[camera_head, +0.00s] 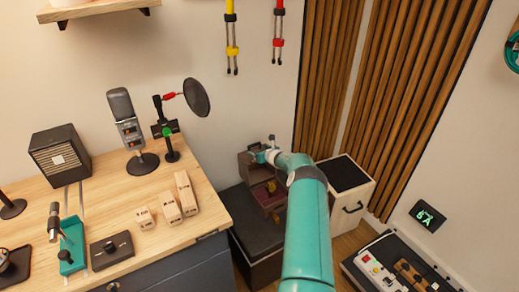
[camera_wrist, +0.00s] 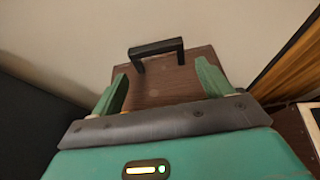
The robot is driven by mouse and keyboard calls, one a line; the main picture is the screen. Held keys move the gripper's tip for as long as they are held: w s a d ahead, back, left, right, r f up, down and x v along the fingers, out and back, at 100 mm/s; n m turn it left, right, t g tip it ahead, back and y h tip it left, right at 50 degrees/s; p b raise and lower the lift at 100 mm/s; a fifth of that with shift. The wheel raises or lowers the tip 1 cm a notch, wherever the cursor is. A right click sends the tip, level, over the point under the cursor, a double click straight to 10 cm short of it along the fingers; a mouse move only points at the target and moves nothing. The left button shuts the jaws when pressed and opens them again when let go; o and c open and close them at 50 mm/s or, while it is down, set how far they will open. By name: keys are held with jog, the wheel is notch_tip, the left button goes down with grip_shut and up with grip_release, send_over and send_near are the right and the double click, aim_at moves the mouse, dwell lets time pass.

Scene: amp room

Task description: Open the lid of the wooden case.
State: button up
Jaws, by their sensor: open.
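The brown wooden case (camera_head: 270,203) sits on a dark low box, partly hidden by my arm in the head view. Its lid (camera_head: 249,168) appears raised and tilted back toward the wall, with a dark reddish inside showing below it. My gripper (camera_head: 258,155) is at the lid's upper part. In the wrist view, the brown wooden panel (camera_wrist: 160,85) with a black handle (camera_wrist: 156,48) lies ahead of my gripper (camera_wrist: 161,82). The two green fingers are apart, with the panel between and beyond them. I cannot tell whether they touch it.
The dark low box (camera_head: 243,220) stands against the wall. A white cabinet with a black top (camera_head: 345,175) is close on the right. A wooden desk (camera_head: 110,215) with microphones and wooden blocks is on the left. Wood slats (camera_head: 325,80) line the wall behind.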

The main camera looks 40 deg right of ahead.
jog(key=shift+o, duration=0.5)
jog(key=shift+w+r, duration=0.15)
jog(key=shift+r, duration=0.35)
jog(key=shift+s+r, duration=0.25)
jog(key=shift+s, duration=0.2)
jog(key=v, duration=1.2)
jog(key=shift+s, duration=0.4)
